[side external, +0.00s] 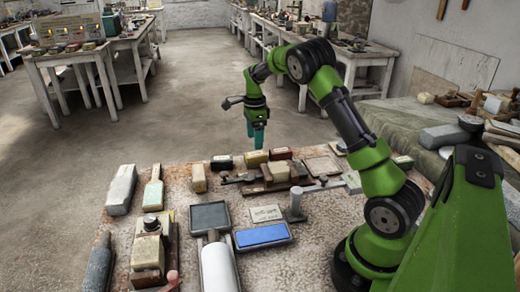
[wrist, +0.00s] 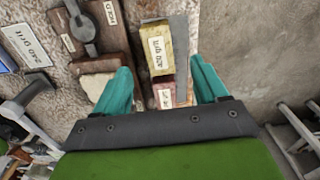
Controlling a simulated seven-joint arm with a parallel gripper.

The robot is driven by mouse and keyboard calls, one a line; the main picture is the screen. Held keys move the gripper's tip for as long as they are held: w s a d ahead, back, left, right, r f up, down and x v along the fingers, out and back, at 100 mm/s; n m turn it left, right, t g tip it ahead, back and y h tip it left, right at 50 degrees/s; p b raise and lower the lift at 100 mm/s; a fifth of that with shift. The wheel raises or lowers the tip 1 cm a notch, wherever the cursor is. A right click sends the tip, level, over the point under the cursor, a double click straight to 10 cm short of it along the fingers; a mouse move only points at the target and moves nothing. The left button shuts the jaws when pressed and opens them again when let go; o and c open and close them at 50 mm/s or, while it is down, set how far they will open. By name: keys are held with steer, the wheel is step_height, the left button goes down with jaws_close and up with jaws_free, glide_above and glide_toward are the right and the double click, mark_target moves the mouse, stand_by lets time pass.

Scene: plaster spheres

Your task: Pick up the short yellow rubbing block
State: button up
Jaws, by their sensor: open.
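The short yellow rubbing block (wrist: 157,45) shows in the wrist view, with a pale printed label on its face. It lies ahead of and between the two teal fingers of my gripper (wrist: 160,72). The fingers are apart with nothing held. In the side external view a yellow block (side external: 256,157) sits at the far edge of the table, just below my gripper (side external: 257,146). The height gap between fingertips and block is hard to judge.
A reddish labelled block (wrist: 165,97) lies close to the yellow one, beside a grey strip (wrist: 180,35). Brown blocks (wrist: 98,62) lie to the left. The table (side external: 310,235) is crowded with trays and blocks, including a blue tray (side external: 262,235). Floor lies beyond its far edge.

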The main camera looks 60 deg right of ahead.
mark_target(256, 154)
step_height(256, 154, down, 8)
steer(key=shift+s+r, duration=0.1)
steer(key=shift+r, duration=0.15)
steer(key=c, duration=1.2)
